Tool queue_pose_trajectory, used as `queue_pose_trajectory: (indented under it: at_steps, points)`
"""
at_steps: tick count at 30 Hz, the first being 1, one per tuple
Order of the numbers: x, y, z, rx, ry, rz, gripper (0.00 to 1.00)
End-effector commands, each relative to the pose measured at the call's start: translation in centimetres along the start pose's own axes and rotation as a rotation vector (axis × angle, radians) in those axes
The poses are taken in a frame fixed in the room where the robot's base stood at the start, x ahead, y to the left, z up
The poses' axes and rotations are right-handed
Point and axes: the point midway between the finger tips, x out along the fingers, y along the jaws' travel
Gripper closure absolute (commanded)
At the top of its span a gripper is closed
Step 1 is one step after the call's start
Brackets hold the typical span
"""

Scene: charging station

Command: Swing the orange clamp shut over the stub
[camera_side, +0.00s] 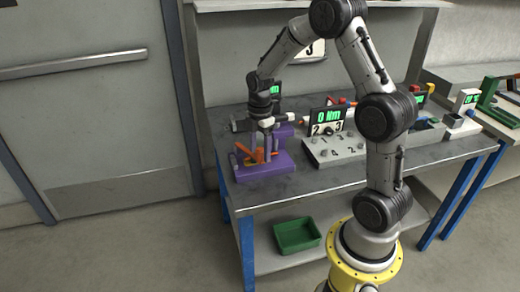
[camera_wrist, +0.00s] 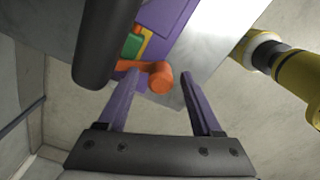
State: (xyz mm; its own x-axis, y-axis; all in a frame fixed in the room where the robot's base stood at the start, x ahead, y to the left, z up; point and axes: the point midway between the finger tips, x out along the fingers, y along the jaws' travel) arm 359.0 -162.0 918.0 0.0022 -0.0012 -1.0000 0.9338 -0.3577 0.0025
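The orange clamp (camera_side: 247,151) sits on a purple fixture (camera_side: 264,170) at the left end of the bench. In the wrist view the clamp's orange arm with its rounded end (camera_wrist: 160,77) lies between the purple fingertips of my gripper (camera_wrist: 161,72). In the side view my gripper (camera_side: 268,142) points down over the fixture. Green and yellow parts (camera_wrist: 133,44) show beside the clamp in the wrist view. I cannot pick out the stub for sure; a dark cylinder (camera_wrist: 105,45) covers the upper left there.
A grey panel (camera_side: 335,148) with numbered knobs and a "0 Nm" display (camera_side: 327,116) stands right of the fixture. Other stations fill the bench farther right. A green bin (camera_side: 297,235) sits on the lower shelf. The bench's front strip (camera_side: 330,177) is clear.

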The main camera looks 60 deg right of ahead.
Motion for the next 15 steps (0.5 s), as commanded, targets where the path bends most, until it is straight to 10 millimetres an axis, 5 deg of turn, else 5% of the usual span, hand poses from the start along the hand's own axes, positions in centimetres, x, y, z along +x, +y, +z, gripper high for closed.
queue_pose_trajectory:
  at_steps: [8,15]
  points:
    - [-0.3,0.0,0.0,0.001,0.000,0.000,0.33]
    - [-3.9,0.1,0.0,0.001,0.000,0.004,0.33]
